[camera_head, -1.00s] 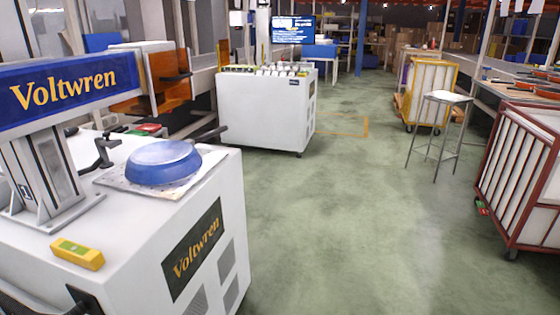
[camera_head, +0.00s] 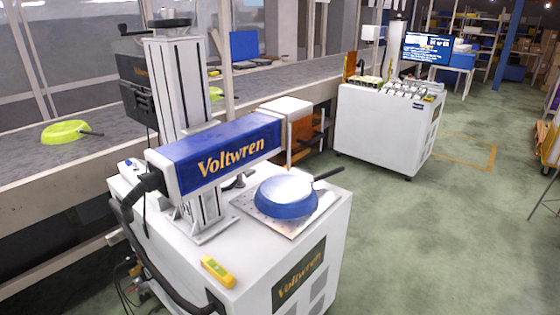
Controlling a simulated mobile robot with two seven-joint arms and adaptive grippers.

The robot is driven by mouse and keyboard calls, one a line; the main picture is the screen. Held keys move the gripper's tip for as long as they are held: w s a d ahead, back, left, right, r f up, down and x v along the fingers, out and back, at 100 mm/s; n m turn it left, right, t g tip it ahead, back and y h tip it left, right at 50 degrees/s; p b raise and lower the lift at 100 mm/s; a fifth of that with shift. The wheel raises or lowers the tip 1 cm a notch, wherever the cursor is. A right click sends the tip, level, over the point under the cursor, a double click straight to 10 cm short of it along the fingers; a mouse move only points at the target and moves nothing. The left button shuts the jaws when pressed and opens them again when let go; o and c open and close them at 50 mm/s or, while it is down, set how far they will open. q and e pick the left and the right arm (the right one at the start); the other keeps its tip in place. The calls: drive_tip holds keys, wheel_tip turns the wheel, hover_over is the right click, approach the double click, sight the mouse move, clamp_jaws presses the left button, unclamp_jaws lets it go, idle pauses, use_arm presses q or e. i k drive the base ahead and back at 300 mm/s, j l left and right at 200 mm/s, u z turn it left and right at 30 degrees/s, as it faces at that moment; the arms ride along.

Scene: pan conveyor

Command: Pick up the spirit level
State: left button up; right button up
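The yellow spirit level (camera_head: 218,271) lies flat on the white top of the Voltwren machine (camera_head: 150,220), near its front edge. It is in the lower middle of the head view and nothing covers it. Neither of my grippers shows in the head view.
A blue pan (camera_head: 287,196) sits on a metal plate right of the level. The blue machine head (camera_head: 215,153) and its column stand behind. A conveyor (camera_head: 45,168) with a green pan (camera_head: 65,131) runs along the back.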

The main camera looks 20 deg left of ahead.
sight(219, 272)
drive_tip(key=k+u, duration=0.45)
drive_tip(key=k+j+u, duration=0.45)
drive_tip(key=k+l, duration=0.05)
drive_tip(key=l, duration=0.05)
